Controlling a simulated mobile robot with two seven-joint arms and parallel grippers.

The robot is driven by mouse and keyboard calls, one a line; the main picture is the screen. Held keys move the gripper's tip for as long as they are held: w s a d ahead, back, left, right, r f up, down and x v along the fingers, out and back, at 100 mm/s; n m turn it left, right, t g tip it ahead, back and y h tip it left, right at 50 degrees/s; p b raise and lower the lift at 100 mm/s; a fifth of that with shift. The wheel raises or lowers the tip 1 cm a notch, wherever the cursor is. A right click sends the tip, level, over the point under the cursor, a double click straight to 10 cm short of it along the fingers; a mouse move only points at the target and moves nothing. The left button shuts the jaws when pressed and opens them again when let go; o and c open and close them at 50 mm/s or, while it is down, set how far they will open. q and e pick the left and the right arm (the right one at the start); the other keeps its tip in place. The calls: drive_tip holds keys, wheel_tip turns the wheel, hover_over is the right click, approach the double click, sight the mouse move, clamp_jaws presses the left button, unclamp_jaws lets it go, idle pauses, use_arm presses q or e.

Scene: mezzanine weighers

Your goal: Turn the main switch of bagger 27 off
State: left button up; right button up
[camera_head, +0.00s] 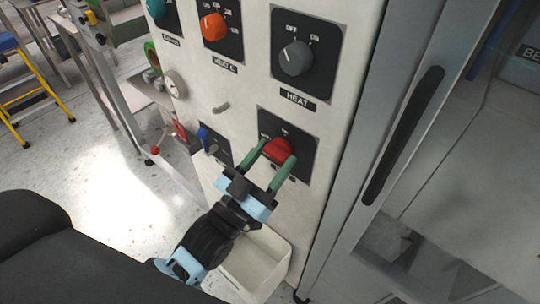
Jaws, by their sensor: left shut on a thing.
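A red rotary switch (279,150) sits on a dark square plate (300,134) low on the front of the pale cabinet. The label under it is mostly hidden by my gripper. My left gripper (270,160) reaches up from below, with its two green fingers on either side of the red knob, shut on it. The exact angle of the knob is hard to tell behind the fingers. My right gripper does not show.
Above are a grey knob marked HEAT (296,58), an orange knob (214,26) and a teal knob (157,8). A blue-handled switch (204,136) is close left. A cream bin (256,262) is below. A door with a long black handle (403,135) stands right.

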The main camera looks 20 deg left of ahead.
use_arm(q)
drive_tip(key=o, duration=1)
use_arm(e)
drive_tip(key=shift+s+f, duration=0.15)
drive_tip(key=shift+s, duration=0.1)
use_arm(q)
drive_tip(key=shift+b+v, duration=0.8)
drive_tip(key=shift+v, duration=3.1)
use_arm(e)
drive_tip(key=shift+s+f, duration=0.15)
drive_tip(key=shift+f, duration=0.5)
